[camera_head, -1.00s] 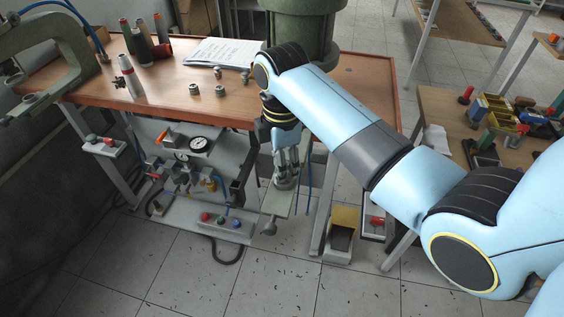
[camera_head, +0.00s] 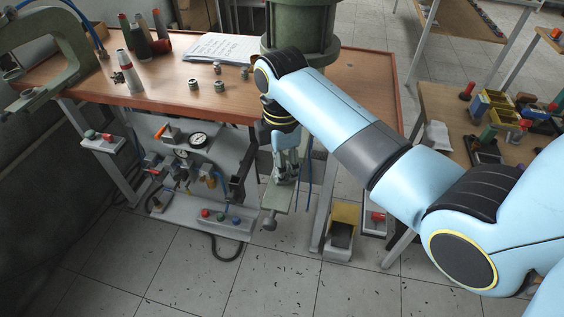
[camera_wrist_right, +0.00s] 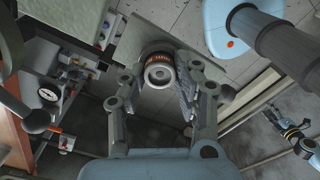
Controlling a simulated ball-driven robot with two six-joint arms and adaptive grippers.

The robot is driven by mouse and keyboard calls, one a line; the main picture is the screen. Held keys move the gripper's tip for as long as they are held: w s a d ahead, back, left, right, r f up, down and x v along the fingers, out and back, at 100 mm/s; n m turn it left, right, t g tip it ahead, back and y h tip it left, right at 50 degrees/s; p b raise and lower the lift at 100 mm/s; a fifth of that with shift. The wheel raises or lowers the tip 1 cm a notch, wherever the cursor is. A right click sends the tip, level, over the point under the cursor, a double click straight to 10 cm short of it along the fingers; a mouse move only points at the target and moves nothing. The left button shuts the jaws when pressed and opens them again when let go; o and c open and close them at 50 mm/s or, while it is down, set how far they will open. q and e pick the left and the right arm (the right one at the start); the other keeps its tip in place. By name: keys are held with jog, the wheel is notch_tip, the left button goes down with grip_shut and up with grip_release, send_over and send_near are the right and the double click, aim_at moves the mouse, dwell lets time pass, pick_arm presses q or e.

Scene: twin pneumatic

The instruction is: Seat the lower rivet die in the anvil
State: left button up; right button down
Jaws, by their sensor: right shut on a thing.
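My right gripper (camera_head: 286,166) reaches down in front of the bench, just above the grey-green anvil arm (camera_head: 277,197) of the press. In the right wrist view its fingers (camera_wrist_right: 160,85) are shut around a small round metal part, which I take to be the lower rivet die (camera_wrist_right: 158,75). It has a hollow end and a copper-coloured band. The anvil plate (camera_wrist_right: 135,40) lies just beyond it. Whether the die touches the anvil or sits in its seat cannot be told, as the fingers hide the contact. My left gripper is not in view.
The bench (camera_head: 160,92) holds a notepad (camera_head: 222,46), several small metal parts and upright cylinders. A pneumatic panel (camera_head: 190,185) with a pressure gauge hangs below. The green press column (camera_head: 300,28) stands behind my right arm. A side table (camera_head: 440,105) with bins is at right.

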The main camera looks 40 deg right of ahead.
jog(key=c, duration=0.9)
grip_release()
jog(key=shift+r, duration=0.1)
notch_tip(320, 180, up, 7)
jog(key=shift+r, duration=0.2)
